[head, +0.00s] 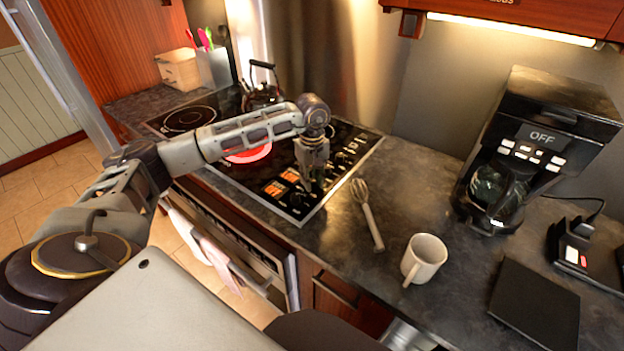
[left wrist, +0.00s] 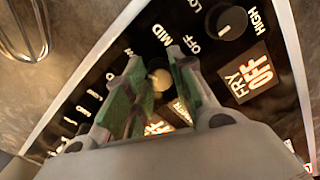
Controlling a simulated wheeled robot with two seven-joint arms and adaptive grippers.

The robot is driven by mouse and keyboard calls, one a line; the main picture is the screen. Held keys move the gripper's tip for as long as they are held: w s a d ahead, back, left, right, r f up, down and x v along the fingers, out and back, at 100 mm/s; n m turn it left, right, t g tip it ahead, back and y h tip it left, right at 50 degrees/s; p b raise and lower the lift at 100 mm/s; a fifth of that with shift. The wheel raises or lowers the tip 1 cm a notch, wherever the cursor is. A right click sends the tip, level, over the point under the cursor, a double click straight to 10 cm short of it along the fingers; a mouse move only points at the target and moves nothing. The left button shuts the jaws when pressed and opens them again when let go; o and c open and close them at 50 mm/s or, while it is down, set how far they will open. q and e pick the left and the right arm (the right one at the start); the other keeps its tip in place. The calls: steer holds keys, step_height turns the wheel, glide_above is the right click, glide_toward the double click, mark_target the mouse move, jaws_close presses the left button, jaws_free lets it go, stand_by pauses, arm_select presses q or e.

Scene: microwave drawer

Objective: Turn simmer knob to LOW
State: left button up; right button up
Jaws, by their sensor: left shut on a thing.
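My left gripper (head: 315,182) points down onto the knob panel at the right side of the black cooktop (head: 335,190). In the left wrist view its two green-padded fingers (left wrist: 157,68) are closed around a small round knob (left wrist: 160,79), which is partly hidden between them. The label MID shows beside that knob; its other marks are covered. A second dark knob (left wrist: 227,21), near the labels OFF, LOW and HIGH, stands apart from the fingers beside a lit FRY OFF display (left wrist: 250,75). The name of the held knob is hidden. My right gripper is not in view.
A red-glowing burner (head: 248,153) lies left of the gripper, and a kettle (head: 262,90) stands behind. A whisk (head: 367,215), a white mug (head: 423,260) and a coffee maker (head: 540,140) are on the counter to the right.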

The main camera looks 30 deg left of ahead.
arm_select(q)
steer(key=o, duration=1)
steer(key=shift+o, duration=0.2)
step_height(320, 180, up, 12)
steer(key=shift+r, duration=0.1)
stand_by(0.6)
